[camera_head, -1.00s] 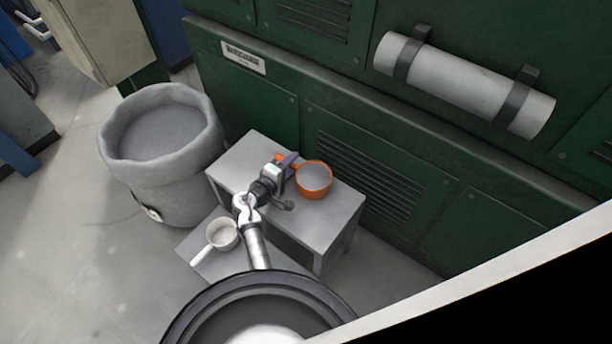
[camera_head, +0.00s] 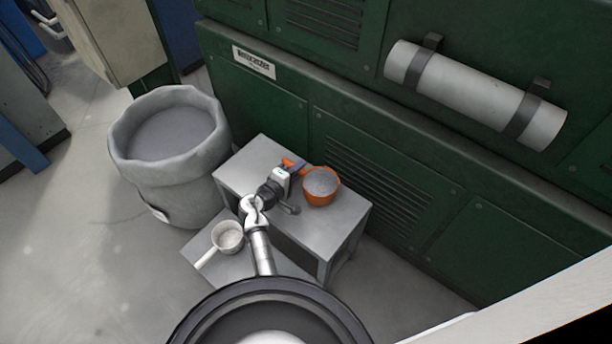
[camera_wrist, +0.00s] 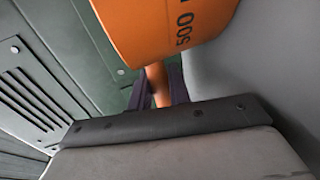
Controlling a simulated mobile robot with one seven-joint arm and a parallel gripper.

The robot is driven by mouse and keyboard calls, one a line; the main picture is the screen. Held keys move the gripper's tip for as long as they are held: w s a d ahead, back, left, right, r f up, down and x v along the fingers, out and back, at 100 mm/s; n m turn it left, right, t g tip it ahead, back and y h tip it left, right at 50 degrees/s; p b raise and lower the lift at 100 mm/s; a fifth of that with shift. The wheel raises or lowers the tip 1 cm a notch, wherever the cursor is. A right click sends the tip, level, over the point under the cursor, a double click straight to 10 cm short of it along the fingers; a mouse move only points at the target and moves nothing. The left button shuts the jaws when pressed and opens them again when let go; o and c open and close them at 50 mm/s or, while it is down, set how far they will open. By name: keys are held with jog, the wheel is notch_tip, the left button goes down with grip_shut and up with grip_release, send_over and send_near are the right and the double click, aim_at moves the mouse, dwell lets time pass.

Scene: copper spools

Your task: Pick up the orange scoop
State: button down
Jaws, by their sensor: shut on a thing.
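The orange scoop (camera_head: 321,188) is at the right part of the small grey table's top, with its bowl upright and a grey fill showing inside. Its handle points to the upper left. My gripper (camera_head: 291,165) is shut on the handle. In the wrist view, the scoop's orange bowl (camera_wrist: 165,28) with "500" printed on it fills the top, and the handle runs between the two dark fingers of my gripper (camera_wrist: 158,88). I cannot tell whether the bowl touches the table top.
The grey table (camera_head: 335,225) stands against a green cabinet (camera_head: 420,170). A white scoop (camera_head: 228,237) sits on a lower grey surface (camera_head: 215,277) in front. A large grey bin (camera_head: 170,175) stands to the left. A white cylinder (camera_head: 475,92) is strapped to the cabinet.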

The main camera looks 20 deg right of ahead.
notch_tip(320, 180, up, 20)
jog(key=p, duration=0.1)
jog(key=shift+p, duration=0.4)
jog(key=shift+r, duration=0.1)
jog(key=c, duration=1.9)
grip_release()
grip_shut()
